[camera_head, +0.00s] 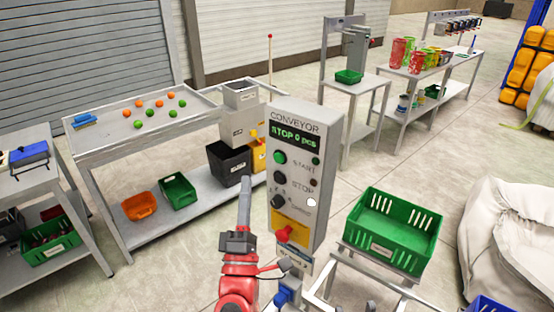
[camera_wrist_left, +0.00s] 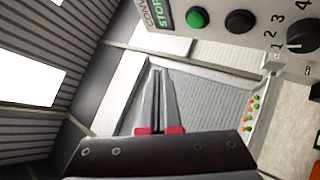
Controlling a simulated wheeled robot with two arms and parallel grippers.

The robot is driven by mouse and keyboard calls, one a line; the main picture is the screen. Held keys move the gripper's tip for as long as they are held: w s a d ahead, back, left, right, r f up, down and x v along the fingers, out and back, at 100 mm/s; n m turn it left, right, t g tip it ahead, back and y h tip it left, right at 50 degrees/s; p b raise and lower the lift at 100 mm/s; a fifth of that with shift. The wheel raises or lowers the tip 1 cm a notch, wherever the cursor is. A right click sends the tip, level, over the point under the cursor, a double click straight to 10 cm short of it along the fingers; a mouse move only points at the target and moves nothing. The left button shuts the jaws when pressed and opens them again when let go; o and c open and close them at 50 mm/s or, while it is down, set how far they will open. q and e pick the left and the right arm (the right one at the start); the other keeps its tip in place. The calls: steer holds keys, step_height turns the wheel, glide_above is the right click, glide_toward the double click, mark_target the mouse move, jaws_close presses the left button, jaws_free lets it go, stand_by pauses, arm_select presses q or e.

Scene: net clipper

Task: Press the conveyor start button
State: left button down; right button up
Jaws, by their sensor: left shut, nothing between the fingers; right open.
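The grey conveyor control box (camera_head: 322,150) stands upright at the centre of the head view, its display (camera_head: 295,136) reading "STOP 0 pcs". The green start button (camera_head: 280,157) is on its front, above a black stop button (camera_head: 280,178). In the left wrist view the green start button (camera_wrist_left: 196,18) is near the top edge. My left gripper (camera_head: 246,180) is shut and empty, left of and below the start button in the head view, apart from it.
Below the buttons are a knob (camera_head: 278,201) and a red button (camera_head: 284,234) on a yellow panel. A green crate (camera_head: 395,264) sits on a stand at the right. A table (camera_head: 100,146) with several coloured balls is at the left. A black bin (camera_head: 229,163) stands behind my left gripper.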

mark_target(272, 170)
arm_select(q)
steer(key=w+d+b, duration=0.2)
steer(key=w+d, duration=0.3)
steer(key=shift+w, duration=0.35)
steer(key=shift+w+d+f, duration=0.1)
steer(key=shift+w, duration=0.05)
stand_by(1.8)
steer(key=shift+w+d, duration=0.15)
steer(key=shift+w, duration=0.05)
